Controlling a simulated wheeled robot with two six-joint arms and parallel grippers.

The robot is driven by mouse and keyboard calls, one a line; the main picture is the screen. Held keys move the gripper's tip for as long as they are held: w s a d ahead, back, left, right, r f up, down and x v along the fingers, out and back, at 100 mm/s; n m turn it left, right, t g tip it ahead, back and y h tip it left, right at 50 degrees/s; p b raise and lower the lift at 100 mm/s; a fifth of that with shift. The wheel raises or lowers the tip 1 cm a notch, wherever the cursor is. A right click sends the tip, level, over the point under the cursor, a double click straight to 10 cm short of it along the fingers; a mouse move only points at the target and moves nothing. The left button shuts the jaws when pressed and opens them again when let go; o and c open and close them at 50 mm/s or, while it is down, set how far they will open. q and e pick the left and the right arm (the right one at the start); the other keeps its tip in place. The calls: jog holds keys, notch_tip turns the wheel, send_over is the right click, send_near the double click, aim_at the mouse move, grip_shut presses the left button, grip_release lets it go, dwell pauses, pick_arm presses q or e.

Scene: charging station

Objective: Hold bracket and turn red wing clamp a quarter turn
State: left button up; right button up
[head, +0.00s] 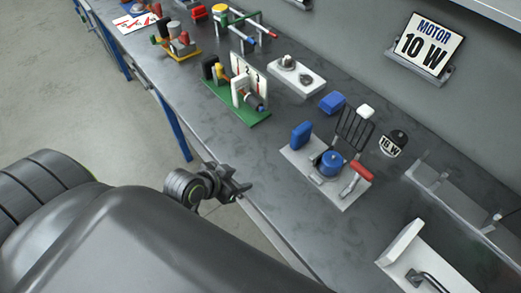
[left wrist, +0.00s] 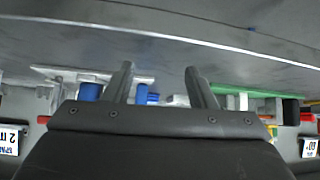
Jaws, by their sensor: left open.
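A red clamp handle (head: 362,171) sits at the right end of a light base plate (head: 348,197) on the bench. A round blue part (head: 330,163) stands beside it, with a dark slatted piece (head: 355,128) behind and a blue block (head: 301,136) at the left end. I cannot tell which part is the bracket. My left gripper (head: 238,189) is open and empty by the bench's front edge, left of the plate and apart from it. Its two fingers (left wrist: 162,86) are spread in the left wrist view. My right gripper is not in view.
A green board (head: 236,104) with parts stands further left on the grey bench (head: 220,145). A white block (head: 296,76), a loose blue block (head: 332,102) and a round "16 W" object (head: 394,143) stand behind. A "MOTOR 10 W" sign (head: 428,44) is on the wall. A white tray (head: 402,240) is at lower right.

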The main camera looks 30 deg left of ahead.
aim_at(301, 134)
pick_arm(q)
jog(key=w+d+r+m+t+h, duration=0.2)
jog(key=w+d+r+t+h, duration=0.15)
jog(key=w+r, duration=0.4)
jog(key=shift+y, duration=0.35)
jog(key=p+x, duration=0.2)
jog(key=x, duration=1.4)
jog(key=shift+w+p, duration=0.3)
jog(key=shift+w, duration=0.1)
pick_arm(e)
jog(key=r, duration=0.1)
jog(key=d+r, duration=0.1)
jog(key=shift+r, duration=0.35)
pick_arm(q)
jog(key=shift+c, duration=0.4)
grip_shut()
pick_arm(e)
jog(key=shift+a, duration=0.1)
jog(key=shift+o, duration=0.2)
